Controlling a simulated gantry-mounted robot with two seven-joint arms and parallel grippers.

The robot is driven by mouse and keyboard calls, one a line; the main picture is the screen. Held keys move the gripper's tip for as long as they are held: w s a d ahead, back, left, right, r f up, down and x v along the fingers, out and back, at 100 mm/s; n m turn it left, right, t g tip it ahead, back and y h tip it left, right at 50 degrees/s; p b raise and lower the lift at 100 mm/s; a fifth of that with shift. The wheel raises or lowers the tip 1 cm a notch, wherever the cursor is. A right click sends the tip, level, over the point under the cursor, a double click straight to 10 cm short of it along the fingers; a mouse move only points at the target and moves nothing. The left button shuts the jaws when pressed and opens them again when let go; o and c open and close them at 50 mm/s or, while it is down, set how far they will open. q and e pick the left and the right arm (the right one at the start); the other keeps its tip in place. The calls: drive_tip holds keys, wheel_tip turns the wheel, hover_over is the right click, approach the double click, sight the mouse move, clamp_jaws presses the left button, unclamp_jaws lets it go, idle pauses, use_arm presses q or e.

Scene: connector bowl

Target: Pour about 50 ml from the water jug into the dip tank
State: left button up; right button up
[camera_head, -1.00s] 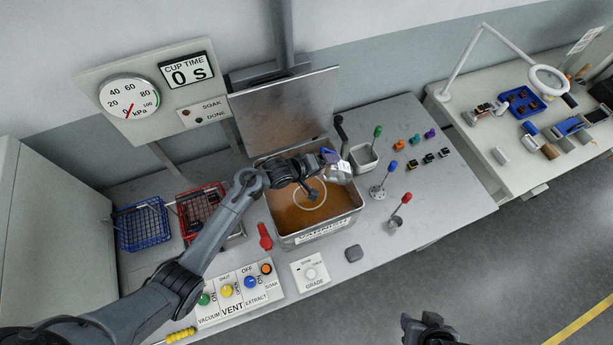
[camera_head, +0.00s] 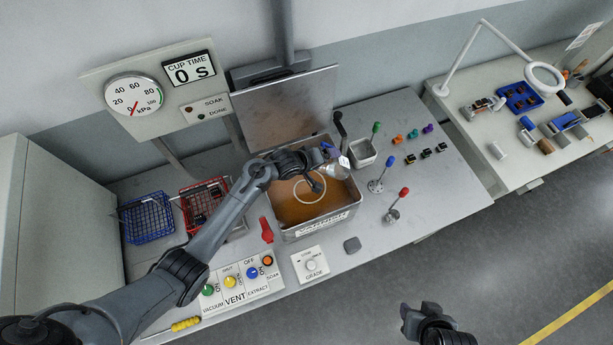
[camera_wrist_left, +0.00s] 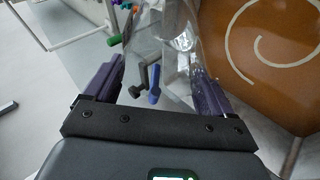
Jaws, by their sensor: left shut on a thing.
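The dip tank (camera_head: 318,222) is a metal box of amber liquid with a pale spiral mark on its surface. The clear water jug (camera_head: 342,168) is over the tank's back right part, apparently tilted. My left gripper (camera_head: 327,158) is shut on it. In the left wrist view the transparent jug (camera_wrist_left: 165,35) is between the purple fingers of my left gripper (camera_wrist_left: 155,85), beside the amber tank surface (camera_wrist_left: 270,60). The water level and any stream are not clear. My right gripper (camera_head: 422,312) is low at the right, away from the table; its opening is unclear.
A raised metal lid (camera_head: 290,105) stands behind the tank. A small grey pot (camera_head: 362,153) and upright red- and blue-topped tools (camera_head: 380,178) are to its right. Blue (camera_head: 147,220) and red (camera_head: 203,203) wire baskets are at left. A control panel (camera_head: 240,288) lies in front.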

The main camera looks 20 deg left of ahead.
sight(344, 160)
use_arm(q)
drive_tip(key=shift+r, duration=0.1)
idle(0.7)
drive_tip(key=shift+w+d+r+y+p, duration=0.1)
drive_tip(key=shift+d+r+y+p, duration=0.2)
drive_tip(key=shift+p, duration=0.5)
drive_tip(key=shift+w+d+r+m+g+y+p, duration=0.35)
drive_tip(key=shift+d+r+g+y+p, duration=0.4)
drive_tip(key=shift+p, duration=0.45)
drive_tip(key=shift+w+d+r+g+y, duration=0.2)
drive_tip(key=shift+w+d+y, duration=0.1)
drive_tip(key=shift+d+y, duration=0.15)
drive_tip(key=shift+w+d+r+g+y, duration=0.1)
drive_tip(key=shift+w+d+g+y, duration=0.05)
drive_tip(key=shift+w+d+y, duration=0.2)
drive_tip(key=shift+w+d+r+m+g+y+b, duration=0.2)
drive_tip(key=shift+d+g+y+b, duration=0.05)
drive_tip(key=shift+d+y, duration=0.25)
drive_tip(key=shift+w+d+r+m+g+y+b, duration=0.15)
drive_tip(key=shift+d+r+g+y+b, duration=0.1)
drive_tip(key=shift+d+y, duration=0.2)
drive_tip(key=shift+w+d+f+b, duration=0.1)
drive_tip(key=shift+d+f+b, duration=0.05)
drive_tip(key=shift+f+b, duration=0.35)
drive_tip(key=shift+w+d+g+y+b, duration=0.2)
drive_tip(key=shift+d+g+y+b, duration=0.2)
drive_tip(key=shift+y+b, duration=0.4)
